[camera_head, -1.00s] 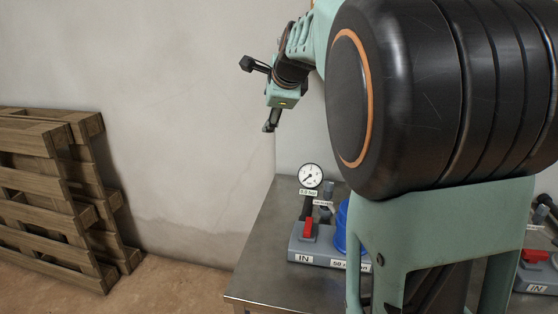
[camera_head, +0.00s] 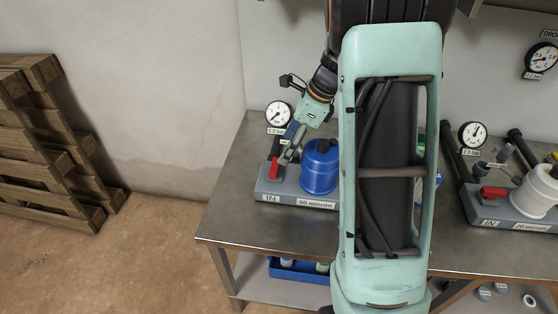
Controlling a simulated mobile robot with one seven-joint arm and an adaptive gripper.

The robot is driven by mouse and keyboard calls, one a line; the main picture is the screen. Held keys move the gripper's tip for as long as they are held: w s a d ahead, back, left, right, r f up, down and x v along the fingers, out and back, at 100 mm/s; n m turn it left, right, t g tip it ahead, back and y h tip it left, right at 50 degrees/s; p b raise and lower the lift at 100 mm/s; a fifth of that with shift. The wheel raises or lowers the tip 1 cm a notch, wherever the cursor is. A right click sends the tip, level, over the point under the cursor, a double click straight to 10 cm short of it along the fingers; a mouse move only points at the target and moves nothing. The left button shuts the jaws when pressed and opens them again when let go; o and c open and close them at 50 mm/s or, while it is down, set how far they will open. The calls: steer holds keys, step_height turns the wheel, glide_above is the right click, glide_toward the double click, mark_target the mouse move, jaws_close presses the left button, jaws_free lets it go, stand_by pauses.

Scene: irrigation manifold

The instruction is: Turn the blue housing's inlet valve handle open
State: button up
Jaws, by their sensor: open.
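The blue housing (camera_head: 320,170) stands on a grey base (camera_head: 299,198) labelled IN and 50 micron on the metal bench. Its red inlet valve handle (camera_head: 275,169) stands upright on the left, above the IN label. My gripper (camera_head: 289,157) is open. It points down and to the left, its fingers close beside the red handle on the right side, between it and the blue housing. I cannot tell whether a finger touches the handle. A pressure gauge (camera_head: 278,113) rises behind the handle. My arm covers the right side of this base.
A second base (camera_head: 530,224) with a white housing (camera_head: 538,192) and a red handle lying flat (camera_head: 494,193) stands at the right. A blue bin (camera_head: 300,270) sits on the lower shelf. Wooden pallets (camera_head: 50,150) lean at the left wall. The bench's front left (camera_head: 235,215) is clear.

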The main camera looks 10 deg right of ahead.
mark_target(275, 165)
steer(key=x, duration=0.8)
steer(key=shift+f, duration=0.1)
steer(key=c, duration=1.2)
steer(key=shift+o, duration=0.2)
